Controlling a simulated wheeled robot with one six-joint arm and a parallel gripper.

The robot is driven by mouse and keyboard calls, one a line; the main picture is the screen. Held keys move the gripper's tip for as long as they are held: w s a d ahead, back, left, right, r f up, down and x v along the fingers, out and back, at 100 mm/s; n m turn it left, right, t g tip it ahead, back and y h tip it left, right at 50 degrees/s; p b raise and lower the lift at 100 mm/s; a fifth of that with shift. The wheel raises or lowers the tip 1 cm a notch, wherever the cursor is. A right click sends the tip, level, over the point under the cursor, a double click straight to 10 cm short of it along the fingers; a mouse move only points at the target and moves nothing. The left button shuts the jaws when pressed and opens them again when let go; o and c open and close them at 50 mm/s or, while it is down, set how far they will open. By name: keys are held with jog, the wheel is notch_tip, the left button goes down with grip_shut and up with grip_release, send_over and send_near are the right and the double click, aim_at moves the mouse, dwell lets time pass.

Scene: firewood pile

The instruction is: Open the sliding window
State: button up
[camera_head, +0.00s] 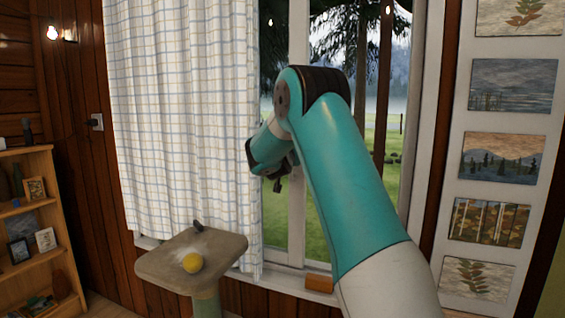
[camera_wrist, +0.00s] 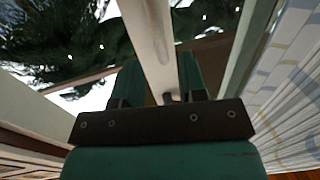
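The sliding window has white frames (camera_head: 297,225) and clear glass, with grass and trees outside. My gripper (camera_wrist: 160,72) is in front of its upright middle bar, partly hidden behind my arm in the head view. In the wrist view, the two fingers stand apart, with the white bar (camera_wrist: 152,35) showing between them. A small dark piece (camera_wrist: 168,98) shows between the finger bases; I cannot tell what it is. I cannot tell whether the fingers touch the bar.
A checked curtain (camera_head: 180,110) hangs over the window's left part, close to my gripper. A wooden shelf (camera_head: 50,175) is at far left, framed pictures (camera_head: 502,158) at right.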

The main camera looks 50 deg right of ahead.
jog(key=b+v, duration=0.2)
jog(key=v, duration=1)
jog(key=shift+b, duration=0.3)
jog(key=s+a+f+n+y, duration=0.1)
jog(key=a+f+n+y, duration=0.25)
jog(key=a, duration=0.55)
jog(key=s+a+f+n+g+y, duration=0.1)
jog(key=a+f+n+y, duration=0.1)
jog(key=a+f+y, duration=0.45)
jog(key=s+a+f+n+y, duration=0.1)
jog(key=a+n+y, duration=0.15)
jog(key=a, duration=0.75)
jog(key=s+a+f+n+g+y, duration=0.2)
jog(key=s+a+n+y, duration=0.25)
jog(key=s+a, duration=0.4)
jog(key=s+a+n+g+y, duration=0.3)
jog(key=s+a+n+g, duration=0.25)
jog(key=s+a, duration=0.6)
notch_tip(320, 180, up, 14)
jog(key=s+d+n+p, duration=0.1)
jog(key=s+p, duration=0.1)
jog(key=p, duration=1.2)
jog(key=shift+s+f, duration=0.2)
